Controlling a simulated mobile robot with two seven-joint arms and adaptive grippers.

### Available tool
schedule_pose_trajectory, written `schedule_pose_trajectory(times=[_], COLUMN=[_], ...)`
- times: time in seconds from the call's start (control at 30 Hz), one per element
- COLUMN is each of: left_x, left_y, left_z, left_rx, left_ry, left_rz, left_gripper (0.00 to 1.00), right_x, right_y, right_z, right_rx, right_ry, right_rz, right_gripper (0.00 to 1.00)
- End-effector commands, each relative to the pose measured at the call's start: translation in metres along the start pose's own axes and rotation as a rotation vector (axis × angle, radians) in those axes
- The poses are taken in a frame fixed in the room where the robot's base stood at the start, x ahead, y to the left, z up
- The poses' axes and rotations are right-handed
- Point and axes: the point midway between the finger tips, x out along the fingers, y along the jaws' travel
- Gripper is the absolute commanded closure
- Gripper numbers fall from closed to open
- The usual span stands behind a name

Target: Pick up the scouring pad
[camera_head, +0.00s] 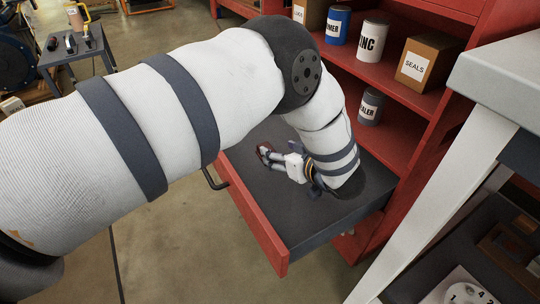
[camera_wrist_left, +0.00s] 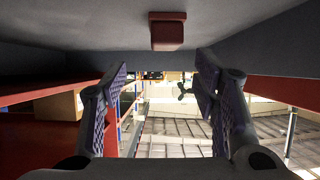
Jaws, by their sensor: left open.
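The scouring pad appears to be a small dark red block (camera_wrist_left: 167,30) in the left wrist view. It lies on the grey drawer floor, which shows at the top of that picture, ahead of and between the spread fingers. My left gripper (camera_head: 267,157) is low inside the open drawer (camera_head: 262,215) in the head view, pointing left. It is open, and in the wrist view nothing is between its fingers (camera_wrist_left: 163,100). In the head view a small reddish patch shows at the fingertips; the pad is mostly hidden there. My right gripper is not in view.
A pale table (camera_head: 500,75) stands close on the right.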

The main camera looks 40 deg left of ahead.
Motion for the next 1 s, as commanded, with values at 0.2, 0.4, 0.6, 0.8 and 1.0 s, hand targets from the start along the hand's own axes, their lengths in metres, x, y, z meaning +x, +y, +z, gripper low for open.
schedule_pose_trajectory(times=[0.2,0.4,0.6,0.8,1.0], left_x=[0.023,0.059,0.06,0.06,0.06], left_y=[-0.004,-0.008,-0.008,-0.008,-0.008], left_z=[0.004,0.009,0.006,0.006,0.006], left_rx=[0.002,0.002,0.001,0.001,0.001], left_ry=[0.0,0.0,-0.001,0.0,-0.001], left_rz=[-0.002,-0.001,0.002,0.001,0.001], left_gripper=[0.45,0.45,0.45,0.91,0.98], right_x=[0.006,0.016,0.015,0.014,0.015], right_y=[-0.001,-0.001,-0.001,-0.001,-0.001], right_z=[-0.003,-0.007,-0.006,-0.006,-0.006], right_rx=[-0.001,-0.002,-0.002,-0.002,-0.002], right_ry=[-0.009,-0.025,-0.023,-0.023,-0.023], right_rz=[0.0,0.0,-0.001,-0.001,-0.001], right_gripper=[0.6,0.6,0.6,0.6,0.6])
